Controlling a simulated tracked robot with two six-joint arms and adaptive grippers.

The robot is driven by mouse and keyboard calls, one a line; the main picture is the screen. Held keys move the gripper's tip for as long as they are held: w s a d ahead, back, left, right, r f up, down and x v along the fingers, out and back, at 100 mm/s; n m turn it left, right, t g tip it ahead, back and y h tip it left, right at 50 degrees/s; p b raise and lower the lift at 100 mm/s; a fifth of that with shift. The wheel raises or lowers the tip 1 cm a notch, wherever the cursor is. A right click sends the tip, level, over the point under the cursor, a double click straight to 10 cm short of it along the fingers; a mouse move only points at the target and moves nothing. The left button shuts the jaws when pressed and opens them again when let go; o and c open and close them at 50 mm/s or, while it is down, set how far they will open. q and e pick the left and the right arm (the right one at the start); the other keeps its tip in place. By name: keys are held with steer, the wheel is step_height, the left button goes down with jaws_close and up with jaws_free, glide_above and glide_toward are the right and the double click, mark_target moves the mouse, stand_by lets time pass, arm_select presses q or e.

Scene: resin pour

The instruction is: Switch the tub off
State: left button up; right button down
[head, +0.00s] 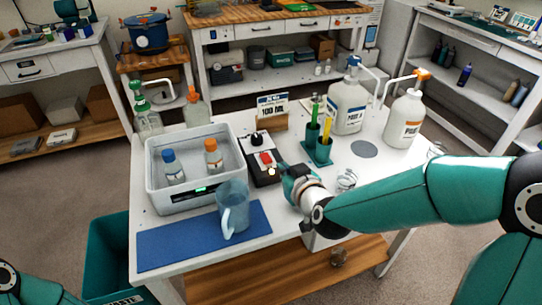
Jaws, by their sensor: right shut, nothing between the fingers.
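The tub (150,170) is a pale grey open basin at the left of the white table. Two small bottles stand in it, one with a blue cap (169,166) and one with an orange cap (212,156). A small green display (201,189) glows on its front. Right of the tub lies a dark control box (250,156) with a black knob (256,139), a red switch (266,158) and a small lit lamp (271,172). My right gripper (287,173) is shut and empty, just right of the box; contact is unclear. My left gripper is out of view.
A translucent blue jug (233,210) stands on the blue mat (165,247) before the tub. A green holder (318,150) with tools, a sign (272,108) and two white pump jugs (349,102) (404,120) stand behind my right gripper. A clear cup (346,180) is beside my arm.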

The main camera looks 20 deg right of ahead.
mark_target(266, 155)
steer(key=p+x, duration=0.1)
steer(key=x, duration=0.9)
steer(key=shift+f, duration=0.15)
steer(key=shift+s+a+f+b, duration=0.15)
steer(key=shift+f+b, duration=0.2)
steer(key=shift+b, duration=0.4)
steer(key=shift+r, duration=0.1)
steer(key=shift+r+p, duration=0.15)
steer(key=shift+p, duration=0.15)
steer(key=shift+r+p, duration=0.4)
steer(key=shift+r, duration=0.3)
